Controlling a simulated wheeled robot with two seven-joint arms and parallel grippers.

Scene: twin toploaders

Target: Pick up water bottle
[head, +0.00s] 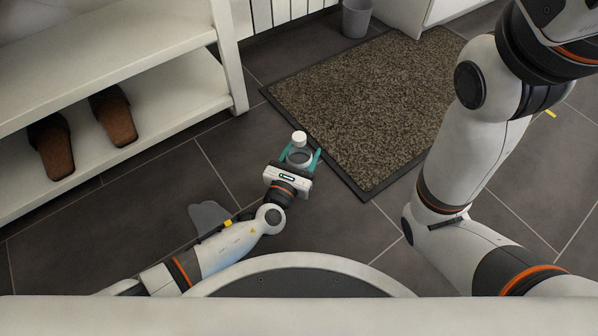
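The water bottle (299,139) has a white cap and a clear-looking body, and it appears upright on the dark tiled floor just left of the mat. My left gripper (300,156) reaches it from below in the head view. Its teal fingers stand on either side of the bottle's body. Whether they press on the bottle or leave a small gap cannot be told. The gripper's white housing hides the lower part of the bottle. My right arm rises along the right side, and its gripper is out of view.
A brown doormat (365,95) lies right of the bottle. A white shelf rack (160,90) at left holds brown slippers (113,115). A grey bin (356,18) stands at the back. A grey flat shape (208,215) lies beside my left arm. Tiles around the bottle are clear.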

